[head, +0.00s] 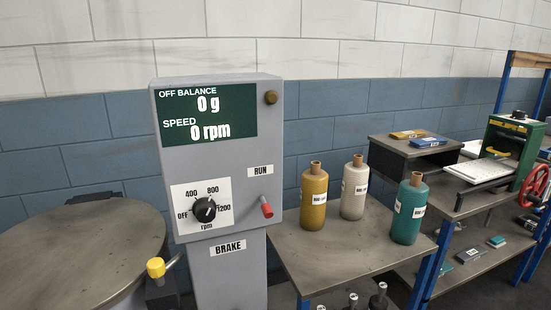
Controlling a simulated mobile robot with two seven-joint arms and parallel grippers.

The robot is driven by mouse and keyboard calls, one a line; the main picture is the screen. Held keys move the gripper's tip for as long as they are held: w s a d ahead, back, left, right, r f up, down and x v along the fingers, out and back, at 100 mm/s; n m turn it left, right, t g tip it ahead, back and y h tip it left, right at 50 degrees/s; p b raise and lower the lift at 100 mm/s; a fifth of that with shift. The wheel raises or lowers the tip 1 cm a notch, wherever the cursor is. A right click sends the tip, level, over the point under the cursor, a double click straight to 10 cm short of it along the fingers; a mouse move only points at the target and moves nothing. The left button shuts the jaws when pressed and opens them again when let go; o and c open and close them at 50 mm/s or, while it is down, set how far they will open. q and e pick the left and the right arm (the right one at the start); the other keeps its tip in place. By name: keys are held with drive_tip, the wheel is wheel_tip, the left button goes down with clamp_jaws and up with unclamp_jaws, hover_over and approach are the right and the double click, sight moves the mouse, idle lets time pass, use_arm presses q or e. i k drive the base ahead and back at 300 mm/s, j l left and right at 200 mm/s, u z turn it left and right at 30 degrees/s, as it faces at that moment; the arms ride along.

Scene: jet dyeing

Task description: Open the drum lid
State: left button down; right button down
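The drum lid (75,250) is a round, flat, grey-brown metal disc at the lower left of the head view. It lies level, and its left and near edges run out of the picture. A dark block (97,197) sits at its far edge. A yellow-knobbed lever (156,268) stands beside its right edge, on a dark mount. The drum below is mostly out of view. Neither of my grippers shows.
A grey control box (215,262) stands right of the lid, reading 0 g and 0 rpm, with a dial (205,210) and red-tipped lever (266,207). A table (330,262) right of it holds yellow (313,200), white (354,192) and teal (408,215) bottles.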

sight(83, 254)
drive_tip(key=u, duration=1.5)
